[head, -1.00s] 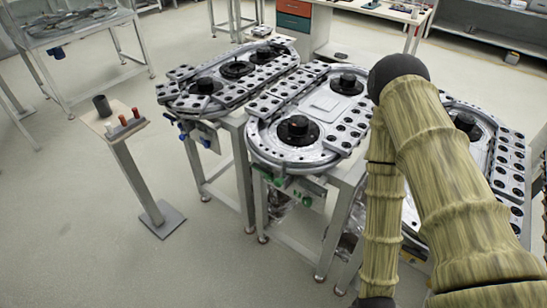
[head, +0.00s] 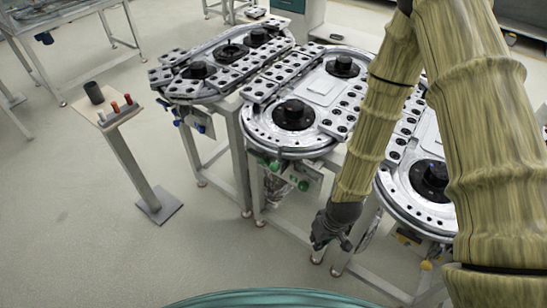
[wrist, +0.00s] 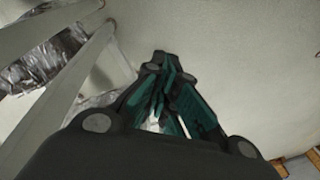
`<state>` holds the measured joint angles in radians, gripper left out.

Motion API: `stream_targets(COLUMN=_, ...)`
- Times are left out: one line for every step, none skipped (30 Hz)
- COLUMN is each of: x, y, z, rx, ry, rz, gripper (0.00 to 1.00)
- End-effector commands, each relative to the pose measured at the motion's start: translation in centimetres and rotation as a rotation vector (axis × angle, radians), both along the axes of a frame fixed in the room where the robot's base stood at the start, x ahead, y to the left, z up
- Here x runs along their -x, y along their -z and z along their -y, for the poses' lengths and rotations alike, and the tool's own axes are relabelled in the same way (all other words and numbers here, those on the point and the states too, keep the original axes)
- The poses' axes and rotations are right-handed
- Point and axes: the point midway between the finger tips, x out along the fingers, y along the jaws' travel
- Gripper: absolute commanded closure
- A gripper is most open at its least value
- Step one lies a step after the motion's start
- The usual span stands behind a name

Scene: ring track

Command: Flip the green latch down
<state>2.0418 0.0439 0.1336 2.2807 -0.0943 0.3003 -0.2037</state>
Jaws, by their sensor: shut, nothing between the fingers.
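Small green parts show under the front edge of the middle ring track (head: 250,140). One green part (head: 275,166) is at the left and a rounder one (head: 303,185) is lower right. I cannot tell which is the latch lever or its exact position. My gripper (head: 318,252) is shut and empty, pointing down near the table legs. It is below and to the right of the green parts, apart from them. In the wrist view my gripper (wrist: 158,62) has its fingers together over the floor, and no green latch is visible there.
A left ring track (head: 215,65) has blue parts on its front, and a right one (head: 400,205) has a yellow part. Metal table legs (head: 245,170) stand close to my gripper. A small stand (head: 130,120) holds a dark cylinder and red pieces.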

Motion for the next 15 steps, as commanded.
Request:
stream_targets(x=-2.3, y=-1.8, z=-1.0, rx=-0.01, ry=-0.04, rz=0.023, gripper=1.0)
stream_targets(x=-3.5, y=-2.8, z=-1.6, rx=-0.015, ry=-0.068, rz=0.032, gripper=1.0)
stream_targets(x=-5.0, y=-4.1, z=-2.3, rx=-0.02, ry=-0.105, rz=0.044, gripper=1.0)
stream_targets(x=-6.0, y=-5.2, z=-2.8, rx=-0.023, ry=-0.134, rz=0.053, gripper=1.0)
stream_targets(x=-7.1, y=-6.3, z=-3.4, rx=-0.026, ry=-0.161, rz=0.062, gripper=1.0)
stream_targets(x=-8.5, y=-7.8, z=-4.1, rx=-0.028, ry=-0.198, rz=0.075, gripper=1.0)
stream_targets(x=-9.4, y=-9.0, z=-4.6, rx=-0.03, ry=-0.227, rz=0.083, gripper=1.0)
stream_targets(x=-10.4, y=-10.2, z=-5.1, rx=-0.03, ry=-0.257, rz=0.094, gripper=1.0)
stream_targets(x=-11.7, y=-11.9, z=-5.7, rx=-0.029, ry=-0.295, rz=0.107, gripper=1.0)
stream_targets(x=-12.6, y=-13.3, z=-6.2, rx=-0.027, ry=-0.323, rz=0.117, gripper=1.0)
stream_targets(x=-13.4, y=-14.6, z=-6.7, rx=-0.026, ry=-0.35, rz=0.127, gripper=1.0)
stream_targets(x=-14.4, y=-16.3, z=-7.3, rx=-0.022, ry=-0.389, rz=0.138, gripper=1.0)
stream_targets(x=-15.2, y=-17.6, z=-7.7, rx=-0.018, ry=-0.414, rz=0.148, gripper=1.0)
stream_targets(x=-15.8, y=-18.8, z=-8.1, rx=-0.014, ry=-0.44, rz=0.156, gripper=1.0)
stream_targets(x=-16.5, y=-20.4, z=-8.6, rx=-0.009, ry=-0.469, rz=0.166, gripper=1.0)
